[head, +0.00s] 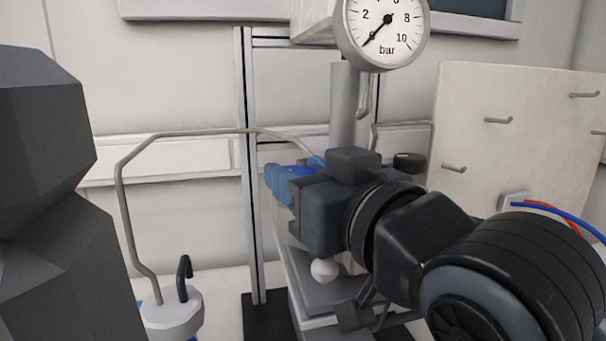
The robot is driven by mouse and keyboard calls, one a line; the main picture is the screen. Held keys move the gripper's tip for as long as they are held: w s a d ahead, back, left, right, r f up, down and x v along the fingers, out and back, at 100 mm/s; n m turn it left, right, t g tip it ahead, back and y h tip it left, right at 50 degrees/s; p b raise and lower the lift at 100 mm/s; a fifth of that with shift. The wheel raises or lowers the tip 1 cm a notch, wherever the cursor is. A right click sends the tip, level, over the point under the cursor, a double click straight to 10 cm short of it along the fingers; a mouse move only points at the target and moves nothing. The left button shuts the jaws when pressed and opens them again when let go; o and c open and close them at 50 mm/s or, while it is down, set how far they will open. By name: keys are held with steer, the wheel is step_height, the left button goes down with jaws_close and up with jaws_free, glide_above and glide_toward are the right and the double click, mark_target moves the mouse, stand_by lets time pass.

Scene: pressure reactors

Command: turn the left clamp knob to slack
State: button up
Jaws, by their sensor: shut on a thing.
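A blue lobed knob (283,178), which I take for the left clamp knob, shows at the left end of my gripper, left of the grey upright column. My gripper (293,193) reaches in from the lower right and is shut on this knob. The gripper's dark body hides the knob's right side and most of the clamp behind it. The knob's turning angle cannot be read from this view.
A pressure gauge (382,32) hangs above my gripper. A thin bent pipe (122,205) runs left to a white-lidded vessel (172,314). A metal frame post (248,170) stands close behind the knob. A pale panel with pegs (520,130) stands at the right.

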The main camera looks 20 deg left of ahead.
steer(key=shift+c, duration=0.7)
steer(key=shift+w+d+f+n+g+y+b, duration=0.1)
steer(key=shift+f+n+g+y+b, duration=0.05)
steer(key=shift+n+g+y+b, duration=0.4)
steer(key=shift+w+f+n+g+y+b, duration=0.1)
steer(key=shift+n+g+y+b, duration=0.15)
steer(key=shift+n+g+b, duration=0.35)
steer(key=shift+r+n+g+y+b, duration=0.15)
steer(key=shift+n+g+y+b, duration=0.3)
steer(key=shift+g, duration=0.5)
steer(key=o, duration=0.8)
steer(key=shift+d, duration=0.15)
